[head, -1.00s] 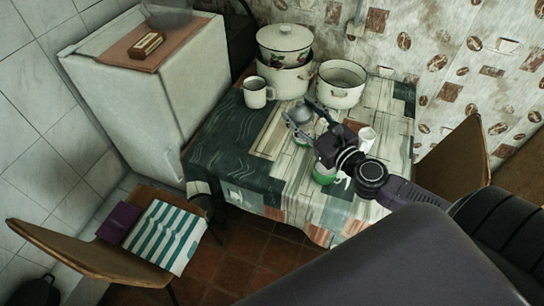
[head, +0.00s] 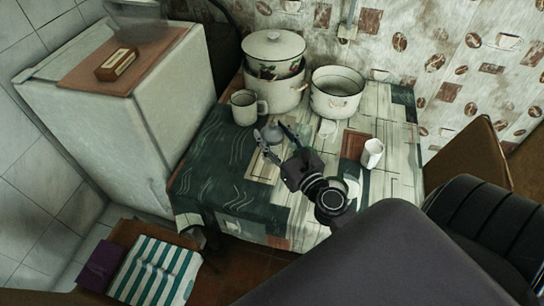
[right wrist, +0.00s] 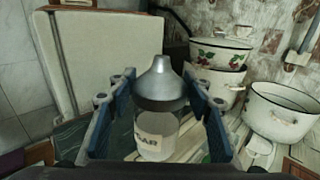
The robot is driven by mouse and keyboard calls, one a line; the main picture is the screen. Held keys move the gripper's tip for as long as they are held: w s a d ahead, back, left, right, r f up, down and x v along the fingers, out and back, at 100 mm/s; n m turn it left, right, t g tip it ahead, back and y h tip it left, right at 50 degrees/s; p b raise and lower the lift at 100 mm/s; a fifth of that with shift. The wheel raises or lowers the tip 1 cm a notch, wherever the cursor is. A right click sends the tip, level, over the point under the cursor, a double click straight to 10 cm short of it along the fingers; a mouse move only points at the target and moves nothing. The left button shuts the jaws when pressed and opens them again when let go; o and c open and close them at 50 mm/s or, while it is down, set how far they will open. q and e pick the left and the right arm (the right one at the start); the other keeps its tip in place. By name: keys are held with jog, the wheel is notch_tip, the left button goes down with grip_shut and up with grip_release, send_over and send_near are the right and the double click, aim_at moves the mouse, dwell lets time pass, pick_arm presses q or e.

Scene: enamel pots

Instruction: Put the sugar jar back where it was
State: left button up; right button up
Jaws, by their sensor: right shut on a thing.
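The sugar jar is clear glass with a grey cone-shaped metal lid (head: 273,132). It shows large in the right wrist view (right wrist: 160,90), upright, with a pale label ending in "AR". My right gripper (head: 276,139) is shut on the jar, with one blue-padded finger on each side of it. In the head view the gripper is over the table, in front of the enamel mug. The jar's lower part is hidden there by the gripper, so I cannot tell whether its base touches the table. My left gripper is not in view.
An enamel mug (head: 244,108), stacked pots (head: 274,92) and an open white pot (head: 338,99) stand at the back of the table. A white cup (head: 372,152) stands to the right. The dark left part of the tablecloth (head: 215,165) is clear. A fridge (head: 160,110) stands at left.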

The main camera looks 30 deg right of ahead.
aim_at(272, 150)
jog(key=f, duration=0.1)
jog(key=f+b, duration=0.1)
jog(key=shift+w+f, duration=0.25)
jog(key=shift+f, duration=0.05)
notch_tip(272, 150, down, 5)
jog(key=b, duration=0.5)
jog(key=shift+w+f, duration=0.1)
jog(key=shift+f, duration=0.05)
notch_tip(272, 150, down, 2)
jog(key=shift+f+b, duration=0.15)
jog(key=shift+b, duration=0.75)
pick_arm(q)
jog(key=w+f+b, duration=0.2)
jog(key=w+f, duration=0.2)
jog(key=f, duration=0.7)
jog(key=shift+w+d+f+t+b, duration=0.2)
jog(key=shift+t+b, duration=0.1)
pick_arm(e)
notch_tip(272, 150, down, 4)
jog(key=shift+r, duration=0.2)
jog(key=o, duration=1.5)
jog(key=shift+f, duration=0.1)
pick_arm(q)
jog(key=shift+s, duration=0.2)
pick_arm(e)
jog(key=shift+o, duration=0.2)
